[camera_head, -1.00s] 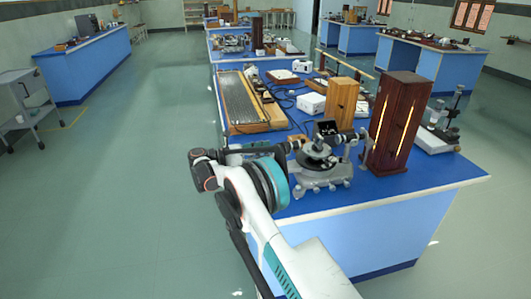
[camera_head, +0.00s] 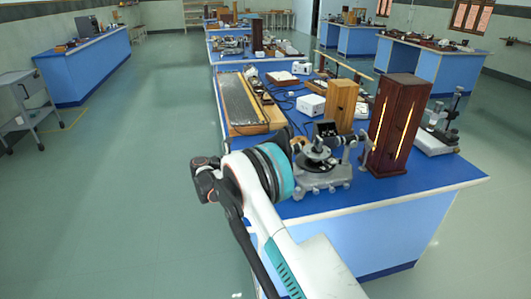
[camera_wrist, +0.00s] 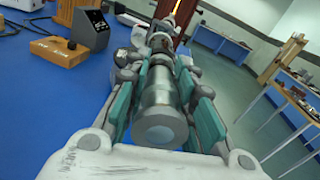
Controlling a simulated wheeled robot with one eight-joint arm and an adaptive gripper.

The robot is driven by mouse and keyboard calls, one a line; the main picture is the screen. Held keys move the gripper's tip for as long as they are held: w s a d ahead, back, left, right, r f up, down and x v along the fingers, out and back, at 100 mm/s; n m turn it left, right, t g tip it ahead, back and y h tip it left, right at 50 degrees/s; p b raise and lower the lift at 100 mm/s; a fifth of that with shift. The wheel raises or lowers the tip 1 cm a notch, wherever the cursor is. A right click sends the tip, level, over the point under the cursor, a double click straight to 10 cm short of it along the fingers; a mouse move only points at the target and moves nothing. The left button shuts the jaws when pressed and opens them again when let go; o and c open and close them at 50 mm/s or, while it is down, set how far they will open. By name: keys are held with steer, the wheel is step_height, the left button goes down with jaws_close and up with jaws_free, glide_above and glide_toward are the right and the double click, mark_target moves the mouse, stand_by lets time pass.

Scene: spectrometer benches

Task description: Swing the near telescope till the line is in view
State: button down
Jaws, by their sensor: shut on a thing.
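The near spectrometer (camera_head: 322,178) stands on the blue bench, a grey metal instrument with a round table on top and a footed base. In the wrist view its telescope (camera_wrist: 158,105) is a silver tube with a round pale eyepiece end toward the camera. My gripper (camera_wrist: 165,85) is shut on the telescope, one teal-padded finger along each side. In the head view my arm hides the telescope and the fingers. A dark red lamp housing (camera_head: 397,125) with bright yellow slits stands right of the spectrometer; a lit slit shows beyond the tube in the wrist view.
A wooden box (camera_head: 341,105) and a white box (camera_head: 311,105) stand behind the spectrometer. A long wood-framed board (camera_head: 239,104) lies at the bench's left edge. Another metal instrument (camera_head: 438,135) stands to the right.

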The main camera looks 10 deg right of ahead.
steer(key=s+n+t, duration=0.1)
steer(key=s, duration=0.1)
steer(key=s+d+n+t+y, duration=0.1)
steer(key=s+t, duration=0.1)
steer(key=shift+s+d+t, duration=0.1)
steer(key=shift+s+t, duration=0.15)
steer(key=shift+t, duration=0.05)
steer(key=c, duration=1.4)
jaws_free()
steer(key=v, duration=1.2)
